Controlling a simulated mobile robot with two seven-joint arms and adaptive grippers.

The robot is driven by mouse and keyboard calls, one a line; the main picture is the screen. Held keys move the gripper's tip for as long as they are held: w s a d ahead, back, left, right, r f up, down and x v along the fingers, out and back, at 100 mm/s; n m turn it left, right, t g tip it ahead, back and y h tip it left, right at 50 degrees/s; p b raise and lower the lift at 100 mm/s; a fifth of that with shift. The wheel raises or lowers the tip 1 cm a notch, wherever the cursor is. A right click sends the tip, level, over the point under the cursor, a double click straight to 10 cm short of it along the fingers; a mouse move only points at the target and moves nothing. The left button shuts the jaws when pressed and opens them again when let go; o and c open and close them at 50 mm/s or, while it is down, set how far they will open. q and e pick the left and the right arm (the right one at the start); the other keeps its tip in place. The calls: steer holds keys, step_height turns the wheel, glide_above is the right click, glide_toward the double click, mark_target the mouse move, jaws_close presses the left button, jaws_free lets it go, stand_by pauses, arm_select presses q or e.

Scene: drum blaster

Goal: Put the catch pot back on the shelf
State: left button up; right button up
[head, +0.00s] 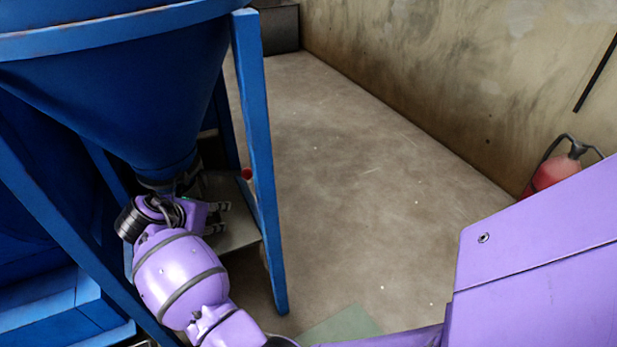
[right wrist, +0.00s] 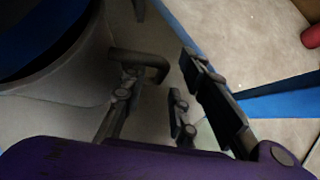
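In the right wrist view, a large round dark-rimmed body (right wrist: 60,68) fills the upper left. It may be the catch pot, but I cannot tell for certain. A dark bent handle (right wrist: 140,62) shows beside it, near the tip of one finger. My right gripper (right wrist: 165,95) is open, its fingers well apart, with nothing clearly clamped between them. In the head view my right gripper (head: 217,217) is under the blue hopper cone, over a grey metal shelf (head: 238,236). The pot cannot be made out there. My left gripper is out of view.
The blue hopper (head: 120,95) stands on blue legs; one leg (head: 258,160) is close to the right gripper's right. A red knob (head: 247,174) shows by that leg. A red fire extinguisher (head: 550,175) is by the right wall. The floor between is clear.

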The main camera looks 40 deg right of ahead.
arm_select(q)
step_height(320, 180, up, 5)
steer(key=p, duration=0.4)
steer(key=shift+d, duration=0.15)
arm_select(e)
steer(key=v, duration=1)
steer(key=shift+a+r, duration=0.2)
steer(key=shift+r, duration=0.25)
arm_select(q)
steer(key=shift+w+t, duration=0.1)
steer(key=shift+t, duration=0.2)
